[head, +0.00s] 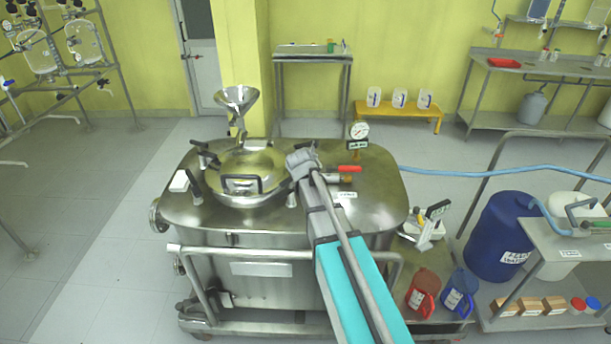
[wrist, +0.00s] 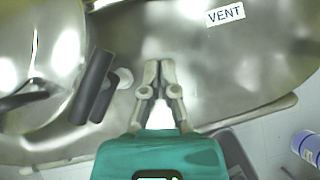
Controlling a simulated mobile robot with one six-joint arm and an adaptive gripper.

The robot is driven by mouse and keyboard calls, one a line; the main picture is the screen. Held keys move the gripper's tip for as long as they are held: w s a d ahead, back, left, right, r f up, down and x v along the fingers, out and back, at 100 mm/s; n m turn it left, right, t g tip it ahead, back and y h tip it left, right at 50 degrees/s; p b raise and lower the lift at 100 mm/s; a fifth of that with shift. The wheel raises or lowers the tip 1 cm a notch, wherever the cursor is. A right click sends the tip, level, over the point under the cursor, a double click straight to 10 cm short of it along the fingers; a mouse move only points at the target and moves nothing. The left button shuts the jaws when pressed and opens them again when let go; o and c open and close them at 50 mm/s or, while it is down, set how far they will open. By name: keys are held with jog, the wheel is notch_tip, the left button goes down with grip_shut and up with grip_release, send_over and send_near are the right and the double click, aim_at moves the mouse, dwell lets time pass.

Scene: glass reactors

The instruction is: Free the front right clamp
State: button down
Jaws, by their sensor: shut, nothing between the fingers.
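The round steel lid (head: 262,162) sits on the steel vessel, with a black-framed handle (head: 240,184) at its front. The front right clamp (head: 292,200) is at the lid's right front edge, partly hidden by my arm. In the wrist view the clamp shows as two dark bars side by side (wrist: 93,84), beside a pale round knob (wrist: 125,78). My gripper (wrist: 160,66) is shut and empty, just right of the clamp, apart from it in the picture and above the vessel top.
Other black clamps stand at the lid's left, one at front left (head: 192,186) and one at back left (head: 207,156). A red-handled valve (head: 349,168) and a gauge (head: 358,131) stand to the right. A steel funnel (head: 237,98) rises behind the lid.

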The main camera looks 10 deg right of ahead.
jog(key=s+d+r+p, duration=0.3)
jog(key=s+r+p, duration=0.2)
jog(key=r+p, duration=0.2)
jog(key=shift+s+d+r, duration=0.2)
jog(key=shift+s+r, duration=0.05)
jog(key=shift+r, duration=0.15)
dwell(0.6)
jog(key=s+a+f+m+g+y, duration=0.2)
jog(key=s+m, duration=0.8)
jog(key=m, duration=0.5)
jog(key=s+a+f+m+g+y, duration=0.1)
jog(key=s+a+m+g, duration=0.3)
jog(key=m, duration=1.1)
jog(key=shift+s+a+f+g+y, duration=0.55)
jog(key=shift+s+a, duration=0.9)
jog(key=shift+s, duration=1.55)
jog(key=shift+f, duration=0.1)
